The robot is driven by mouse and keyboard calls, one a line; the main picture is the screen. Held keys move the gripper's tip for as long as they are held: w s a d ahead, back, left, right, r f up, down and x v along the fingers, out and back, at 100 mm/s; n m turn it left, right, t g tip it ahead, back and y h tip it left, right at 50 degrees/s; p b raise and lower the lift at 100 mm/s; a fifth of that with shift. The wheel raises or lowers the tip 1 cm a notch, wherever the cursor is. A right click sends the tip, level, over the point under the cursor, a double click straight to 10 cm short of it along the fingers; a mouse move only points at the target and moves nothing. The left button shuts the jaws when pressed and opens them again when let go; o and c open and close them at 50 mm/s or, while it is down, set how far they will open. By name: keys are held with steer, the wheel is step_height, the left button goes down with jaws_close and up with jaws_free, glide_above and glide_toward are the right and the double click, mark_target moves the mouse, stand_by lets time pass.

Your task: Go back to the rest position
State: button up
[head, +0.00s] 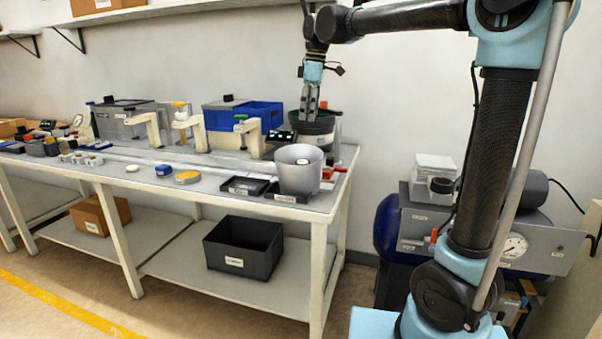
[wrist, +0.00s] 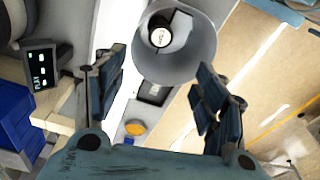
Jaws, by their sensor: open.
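A grey cylindrical bin (head: 298,178) stands at the bench's right front corner. It also shows beyond the fingers in the wrist view (wrist: 185,62), with a white-topped round item (wrist: 160,37) inside it.
A yellow round item (head: 187,177) and a blue piece (head: 163,170) lie further left. A blue bin (head: 258,115) stands at the back. A compressor (head: 470,235) stands on the floor right of the bench.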

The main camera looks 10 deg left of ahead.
steer(key=shift+d+r, duration=0.1)
steer(key=shift+r, duration=0.7)
steer(key=shift+d, duration=0.1)
steer(key=s+d+f+m, duration=0.2)
steer(key=d+f+m, duration=0.15)
steer(key=d, duration=0.45)
steer(key=s+d+f+m+t, duration=0.1)
steer(key=s+d+f+m, duration=0.2)
steer(key=d, duration=0.5)
steer(key=s+d+f+m, duration=0.2)
steer(key=d+f, duration=0.2)
steer(key=d, duration=0.4)
steer(key=s+d+f+m, duration=0.3)
steer(key=s+d+f, duration=0.2)
steer(key=f, duration=0.2)
steer(key=s+d+f+m+t+h, duration=0.1)
steer(key=s+d+f+m, duration=0.3)
steer(key=s+f, duration=0.2)
steer(key=s+d+f+m, duration=0.3)
steer(key=s+d+f, duration=0.2)
steer(key=f, duration=0.4)
steer(key=shift+s+d+f, duration=0.25)
steer(key=shift+s+d, duration=0.05)
steer(key=shift+w+f, duration=0.2)
steer(key=shift+w, duration=0.25)
